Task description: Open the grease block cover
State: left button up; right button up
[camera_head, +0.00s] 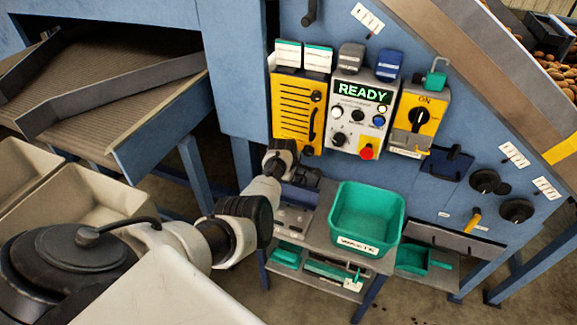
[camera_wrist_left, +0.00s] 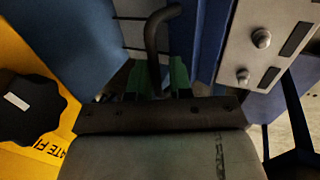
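No grease block cover is plainly labelled, and I cannot tell for sure which part it is. A yellow slotted panel (camera_head: 292,108) with a black handle (camera_head: 313,125) hangs on the blue machine wall. My left gripper (camera_head: 284,155) is just below this panel in the head view; its fingertips are hard to make out there. In the left wrist view, its green fingertips (camera_wrist_left: 158,78) stand apart. A dark hooked bar (camera_wrist_left: 152,45) shows between or just beyond them; contact cannot be told. My right gripper is out of view.
A control box (camera_head: 358,115) with a READY display and a yellow switch box (camera_head: 418,122) are right of the panel. A green WASTE bin (camera_head: 368,246) stands on a shelf below. A black knob (camera_wrist_left: 27,108) is close by at left in the wrist view.

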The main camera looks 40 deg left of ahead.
pick_arm(q)
jog(key=a+p+v, duration=0.1)
jog(key=p+v, duration=0.2)
jog(key=v, duration=0.7)
jog(key=shift+d, duration=0.45)
jog(key=shift+s, duration=0.1)
